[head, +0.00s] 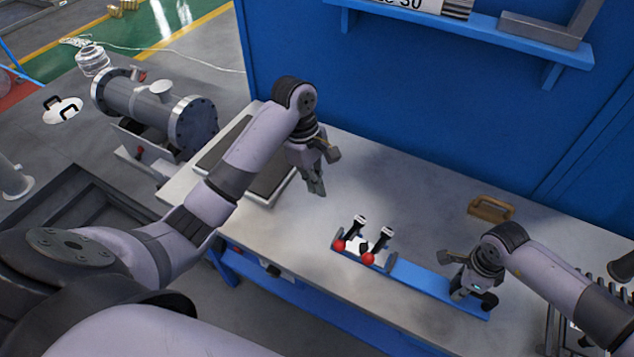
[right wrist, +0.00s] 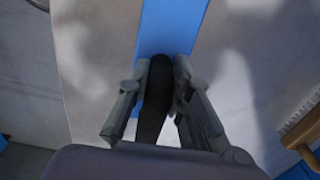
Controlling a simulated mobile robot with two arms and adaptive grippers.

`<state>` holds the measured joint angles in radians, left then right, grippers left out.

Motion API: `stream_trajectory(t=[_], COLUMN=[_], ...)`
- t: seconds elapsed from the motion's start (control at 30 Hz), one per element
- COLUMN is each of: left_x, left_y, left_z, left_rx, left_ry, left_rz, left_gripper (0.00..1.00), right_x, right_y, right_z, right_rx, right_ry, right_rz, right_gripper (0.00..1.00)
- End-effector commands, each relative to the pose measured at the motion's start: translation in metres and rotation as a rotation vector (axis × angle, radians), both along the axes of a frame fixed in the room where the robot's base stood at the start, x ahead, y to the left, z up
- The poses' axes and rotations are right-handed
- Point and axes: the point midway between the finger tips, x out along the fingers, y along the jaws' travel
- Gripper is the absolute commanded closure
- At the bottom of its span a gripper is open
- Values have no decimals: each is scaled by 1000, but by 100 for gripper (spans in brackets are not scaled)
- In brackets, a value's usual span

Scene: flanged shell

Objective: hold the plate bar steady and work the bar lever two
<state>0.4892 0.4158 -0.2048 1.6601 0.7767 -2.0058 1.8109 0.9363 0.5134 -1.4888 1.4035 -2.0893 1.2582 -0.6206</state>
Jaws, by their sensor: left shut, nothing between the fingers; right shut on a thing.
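The plate bar (head: 425,279) is a long blue strip lying on the workbench. At its left end stand two small levers with black grips, a left one (head: 355,228) and a right one (head: 380,241), each with a red ball (head: 368,258) near its foot. My right gripper (head: 467,292) is at the bar's right end. In the right wrist view its fingers are shut on a black handle (right wrist: 155,100), with the blue bar behind it. My left gripper (head: 317,188) is shut and empty above the bench, up and left of the levers and apart from them.
The workbench (head: 380,185) is mostly clear behind the bar. A wooden-backed brush (head: 490,208) lies behind my right gripper. Dark flat trays (head: 268,185) lie at the left under my left arm. A blue wall and a shelf (head: 480,30) bound the back.

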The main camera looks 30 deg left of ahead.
Motion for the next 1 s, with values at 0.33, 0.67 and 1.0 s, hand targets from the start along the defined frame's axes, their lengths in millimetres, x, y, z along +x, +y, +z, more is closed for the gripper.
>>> stream_trajectory(t=[0.33,0.67,1.0], left_x=[0,0,0], left_y=[0,0,0], left_z=[0,0,0], left_rx=[0,0,0], left_ry=[-1,-1,-1], left_rz=[0,0,0], left_gripper=[100,100,100], right_x=[1,0,1], right_y=[-1,-1,0], right_z=[1,0,4], right_rx=[-2,-1,-1], right_ry=[-2,0,-1], right_rz=[-1,0,0], right_gripper=[78,57,57])
